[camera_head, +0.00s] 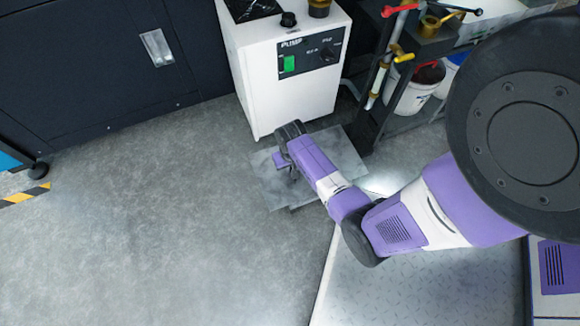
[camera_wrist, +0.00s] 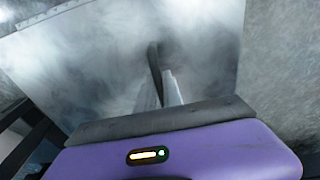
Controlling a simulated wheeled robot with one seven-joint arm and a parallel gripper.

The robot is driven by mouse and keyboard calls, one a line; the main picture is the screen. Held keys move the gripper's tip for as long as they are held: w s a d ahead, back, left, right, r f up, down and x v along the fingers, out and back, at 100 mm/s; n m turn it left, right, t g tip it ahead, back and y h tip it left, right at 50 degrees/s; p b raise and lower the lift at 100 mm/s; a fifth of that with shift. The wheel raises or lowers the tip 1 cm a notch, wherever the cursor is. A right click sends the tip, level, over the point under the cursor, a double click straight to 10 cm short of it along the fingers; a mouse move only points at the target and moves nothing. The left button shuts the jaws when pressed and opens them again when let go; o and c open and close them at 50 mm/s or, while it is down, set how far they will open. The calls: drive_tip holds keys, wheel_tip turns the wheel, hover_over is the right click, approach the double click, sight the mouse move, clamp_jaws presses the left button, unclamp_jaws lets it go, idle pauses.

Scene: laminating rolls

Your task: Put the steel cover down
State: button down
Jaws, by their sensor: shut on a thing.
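The steel cover (camera_head: 342,153) is a flat grey plate low by the floor in front of the white pump cabinet. My arm reaches down over it and hides part of it. It fills much of the wrist view (camera_wrist: 90,70), with a cloudy, reflective surface. My gripper (camera_wrist: 162,90) is shut on the steel cover, its fingers in front of the plate's middle. In the head view my gripper (camera_head: 293,172) is small and partly hidden by my wrist. I cannot tell whether the plate touches the floor.
The white pump cabinet (camera_head: 285,85) stands just behind the plate. A dark rack with valves (camera_head: 410,75) and a white bucket (camera_head: 428,82) are to the right. A checkered floor plate (camera_head: 400,292) lies at the lower right. Grey floor (camera_head: 140,220) on the left is clear.

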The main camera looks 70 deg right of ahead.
drive_tip(key=shift+s+a+f+b, duration=0.15)
drive_tip(key=shift+f+b, duration=0.4)
drive_tip(key=shift+f, duration=0.4)
drive_tip(key=c, duration=1.4)
unclamp_jaws()
drive_tip(key=r+p, duration=0.1)
drive_tip(key=r, duration=0.2)
drive_tip(key=r+p, duration=0.2)
drive_tip(key=r, duration=0.1)
drive_tip(key=r+p, duration=0.2)
drive_tip(key=r, duration=0.1)
drive_tip(key=shift+a, duration=0.25)
